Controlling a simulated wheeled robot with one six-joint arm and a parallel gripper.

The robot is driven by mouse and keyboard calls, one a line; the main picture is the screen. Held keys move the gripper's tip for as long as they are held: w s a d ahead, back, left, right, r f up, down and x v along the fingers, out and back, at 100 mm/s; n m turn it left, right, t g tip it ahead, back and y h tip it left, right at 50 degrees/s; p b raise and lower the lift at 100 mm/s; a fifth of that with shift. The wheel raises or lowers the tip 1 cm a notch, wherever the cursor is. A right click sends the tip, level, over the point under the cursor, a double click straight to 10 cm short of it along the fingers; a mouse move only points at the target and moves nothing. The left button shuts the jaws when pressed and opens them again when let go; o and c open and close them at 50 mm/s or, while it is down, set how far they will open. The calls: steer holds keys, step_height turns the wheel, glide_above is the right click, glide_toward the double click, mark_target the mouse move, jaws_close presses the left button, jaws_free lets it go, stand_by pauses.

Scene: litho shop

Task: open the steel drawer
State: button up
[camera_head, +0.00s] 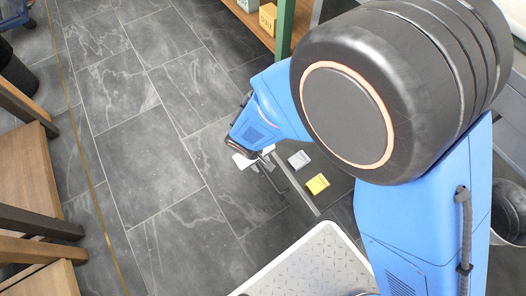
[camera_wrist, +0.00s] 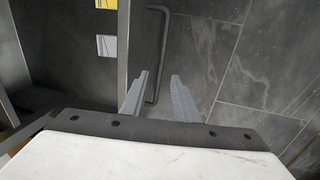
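The steel drawer (camera_head: 312,206) stands partly open in the head view, low on the floor side of its cabinet. Its front panel (camera_wrist: 123,45) runs up and down in the wrist view, with the interior to its left. A dark bar handle (camera_wrist: 161,55) stands off the front. My gripper (camera_wrist: 158,95) is open, its two grey fingers apart near the handle's lower end. The handle's lower end shows between the fingers, closer to the left one; I cannot tell whether they touch. In the head view my arm hides much of the drawer, and the fingers are hard to make out.
In the drawer lie a yellow box (camera_head: 317,184) and a grey box (camera_head: 300,160). Wooden furniture (camera_head: 25,160) stands at the left. A wooden shelf with a green post (camera_head: 285,25) is at the top. The tiled floor (camera_head: 150,130) between them is clear.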

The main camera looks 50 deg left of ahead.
step_height(320, 180, up, 10)
steer(key=s, duration=0.2)
steer(key=shift+f, duration=0.15)
steer(key=shift+w, duration=0.15)
stand_by(0.4)
